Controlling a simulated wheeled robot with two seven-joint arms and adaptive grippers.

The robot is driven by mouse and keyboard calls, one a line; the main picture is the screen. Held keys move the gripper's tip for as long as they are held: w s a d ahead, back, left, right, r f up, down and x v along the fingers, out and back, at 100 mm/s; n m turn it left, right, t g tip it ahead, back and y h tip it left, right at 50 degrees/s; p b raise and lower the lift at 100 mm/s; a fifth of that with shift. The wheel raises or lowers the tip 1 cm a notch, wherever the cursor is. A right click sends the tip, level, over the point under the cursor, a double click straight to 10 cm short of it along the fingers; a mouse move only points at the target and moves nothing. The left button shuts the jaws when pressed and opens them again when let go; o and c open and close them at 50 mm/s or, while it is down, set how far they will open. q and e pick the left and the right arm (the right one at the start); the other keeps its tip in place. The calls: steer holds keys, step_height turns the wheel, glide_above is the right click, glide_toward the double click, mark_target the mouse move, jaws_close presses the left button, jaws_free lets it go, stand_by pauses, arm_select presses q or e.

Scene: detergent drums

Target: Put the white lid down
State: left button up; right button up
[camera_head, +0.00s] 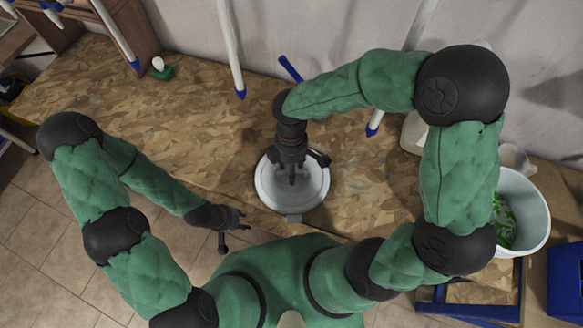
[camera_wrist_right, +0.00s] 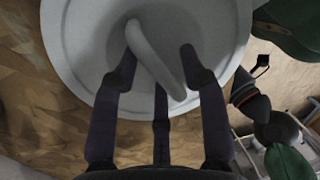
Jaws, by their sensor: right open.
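The round white lid (camera_head: 268,196) lies flat at the front edge of the wooden table, below my right gripper (camera_head: 291,178). My right gripper points straight down over its middle and hides part of it. In the right wrist view the lid (camera_wrist_right: 75,45) fills the upper part, with its curved handle (camera_wrist_right: 155,60) between my right gripper's spread fingers (camera_wrist_right: 160,65). The fingers are open; I cannot tell whether one touches the handle. My left gripper (camera_head: 232,222) is open and empty, off the table's front edge, left of the lid.
A white bucket (camera_head: 530,215) with green pieces inside stands at the right. A small green-and-white item (camera_head: 161,70) sits at the table's back left. White poles with blue tips (camera_head: 232,55) stand along the back. The table's left half (camera_head: 185,120) is mostly clear.

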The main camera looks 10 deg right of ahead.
step_height(320, 180, up, 7)
steer(key=w+p, duration=0.1)
steer(key=p, duration=0.1)
steer(key=shift+w+d+r+p, duration=0.15)
steer(key=shift+w+p, duration=0.05)
steer(key=shift+p, duration=0.15)
stand_by(0.4)
